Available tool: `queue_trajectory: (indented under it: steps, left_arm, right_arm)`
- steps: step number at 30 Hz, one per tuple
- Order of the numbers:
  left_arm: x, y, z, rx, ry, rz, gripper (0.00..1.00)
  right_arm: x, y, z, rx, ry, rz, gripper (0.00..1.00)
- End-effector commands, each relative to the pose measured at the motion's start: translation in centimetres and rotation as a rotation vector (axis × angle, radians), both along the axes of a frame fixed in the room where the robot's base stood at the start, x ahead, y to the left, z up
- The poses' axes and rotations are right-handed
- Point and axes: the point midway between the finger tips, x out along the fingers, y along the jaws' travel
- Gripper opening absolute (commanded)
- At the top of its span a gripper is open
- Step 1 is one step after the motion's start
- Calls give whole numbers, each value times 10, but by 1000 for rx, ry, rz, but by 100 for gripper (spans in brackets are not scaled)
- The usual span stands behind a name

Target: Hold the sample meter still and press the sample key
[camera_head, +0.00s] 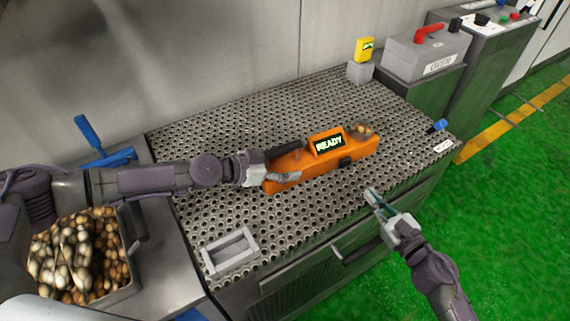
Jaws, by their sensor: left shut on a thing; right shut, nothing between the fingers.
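The orange sample meter (312,168) lies on the perforated bench top, with a lit screen (328,143) reading "READY". A small heap of brown pieces (361,130) sits at its right end. A dark block (345,162) on its front side may be the sample key; I cannot tell for sure. My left gripper (282,168) is shut on the meter's left end, around its dark handle (285,152). My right gripper (374,196) is shut and empty, in front of the meter near the bench's front edge, apart from it.
A grey frame (231,252) lies at the bench's front left. A bin of brown and pale pieces (80,255) stands at the left. A yellow device on a grey block (361,70), a grey box with a red handle (425,50) and a blue-ended item (438,126) are at the right.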

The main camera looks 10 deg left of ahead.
Motion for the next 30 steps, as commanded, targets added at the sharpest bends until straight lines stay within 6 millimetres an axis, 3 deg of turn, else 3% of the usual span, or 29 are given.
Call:
queue_trajectory:
  steps: [1, 24, 30]
  left_arm:
    - [-6, 1, -12, 14, 17, -8, 12]
    - [-6, 1, -12, 14, 17, -8, 12]
    - [-6, 1, -12, 14, 17, -8, 12]
  right_arm:
    - [0, 0, -1, 0, 0, 0, 0]
    - [0, 0, -1, 5, 3, -4, 0]
    - [6, 7, 3, 163, 90, -128, 0]
